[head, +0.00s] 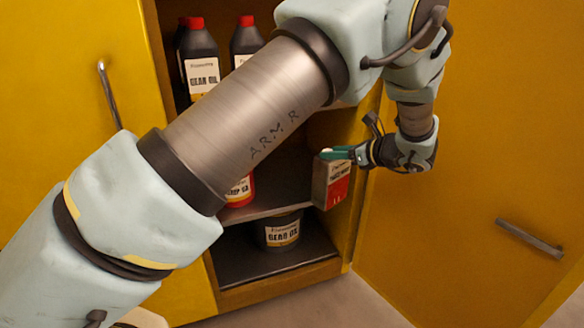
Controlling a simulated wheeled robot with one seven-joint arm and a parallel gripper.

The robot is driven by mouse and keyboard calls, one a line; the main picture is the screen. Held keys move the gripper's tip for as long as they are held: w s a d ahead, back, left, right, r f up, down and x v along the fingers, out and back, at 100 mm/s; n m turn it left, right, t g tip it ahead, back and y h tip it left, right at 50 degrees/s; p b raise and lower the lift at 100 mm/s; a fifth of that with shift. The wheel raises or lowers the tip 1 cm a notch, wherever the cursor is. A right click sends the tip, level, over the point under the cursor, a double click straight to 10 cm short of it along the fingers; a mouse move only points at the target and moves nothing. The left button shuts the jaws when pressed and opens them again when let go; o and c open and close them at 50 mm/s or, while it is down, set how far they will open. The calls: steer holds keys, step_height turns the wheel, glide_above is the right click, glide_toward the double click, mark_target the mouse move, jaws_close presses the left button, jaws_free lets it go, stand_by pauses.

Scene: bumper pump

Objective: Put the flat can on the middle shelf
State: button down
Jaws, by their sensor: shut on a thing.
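The flat can (332,184), grey and red with a pale label, is upright at the right front of the cabinet opening. My gripper (338,154) comes from the right and is shut on the can near its top. The middle shelf (276,199) is a dark board behind and to the left of the can. The can's lower end overlaps the shelf's right front edge in the picture. I cannot tell whether it touches the shelf. My arm hides much of the cabinet's inside.
Black gear oil bottles (202,62) with red caps stand on the upper shelf. A red container (240,190) stands on the middle shelf, partly hidden by my arm. A gear oil tub (281,232) sits on the bottom shelf. The open yellow door (470,170) is at right.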

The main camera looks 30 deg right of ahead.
steer(key=w+r+b+x, duration=0.1)
steer(key=r+x, duration=0.2)
steer(key=x, duration=1.3)
steer(key=shift+w+a+b, duration=0.35)
steer(key=shift+w, duration=0.1)
steer(key=c, duration=1)
jaws_free()
steer(key=shift+f, duration=0.2)
steer(key=o, duration=0.5)
